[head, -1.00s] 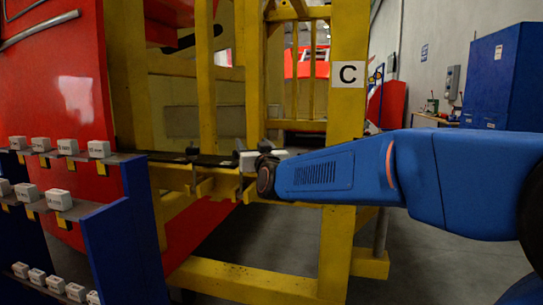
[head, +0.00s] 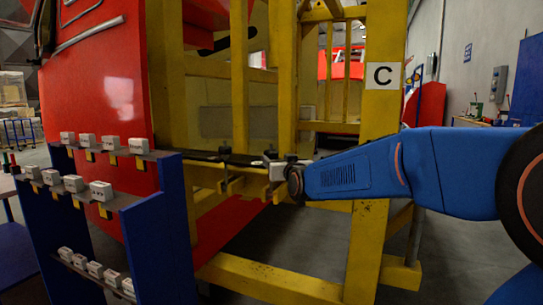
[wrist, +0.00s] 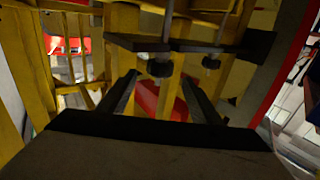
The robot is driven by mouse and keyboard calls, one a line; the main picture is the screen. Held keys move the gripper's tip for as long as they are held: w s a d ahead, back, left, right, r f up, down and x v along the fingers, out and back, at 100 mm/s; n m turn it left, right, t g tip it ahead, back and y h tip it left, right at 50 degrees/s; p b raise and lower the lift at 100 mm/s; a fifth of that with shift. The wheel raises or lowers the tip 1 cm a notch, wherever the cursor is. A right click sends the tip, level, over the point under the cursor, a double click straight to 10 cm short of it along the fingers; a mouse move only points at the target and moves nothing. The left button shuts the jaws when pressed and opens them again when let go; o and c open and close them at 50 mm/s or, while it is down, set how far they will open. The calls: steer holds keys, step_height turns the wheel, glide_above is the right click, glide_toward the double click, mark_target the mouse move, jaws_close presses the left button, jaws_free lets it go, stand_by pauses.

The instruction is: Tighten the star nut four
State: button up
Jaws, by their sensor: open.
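A dark star nut (wrist: 160,68) shows in the wrist view between my fingers, on a dark bar of the yellow frame. A second dark nut (wrist: 210,62) is to its right. I cannot tell which one is number four. My gripper (wrist: 160,80) is open, with one finger on each side of the first nut; contact is not clear. In the head view, a dark nut (head: 225,150) stands on the black bar (head: 205,156) to the left of my wrist, and another (head: 270,154) is close to it. The gripper's fingers are mostly hidden there.
A blue rack (head: 160,215) with several labelled white blocks is at the left. Grey floor is open at the right.

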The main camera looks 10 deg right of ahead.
mark_target(273, 156)
steer(key=w, duration=0.8)
steer(key=shift+w+a, duration=0.1)
steer(key=shift+a, duration=0.1)
steer(key=c, duration=1)
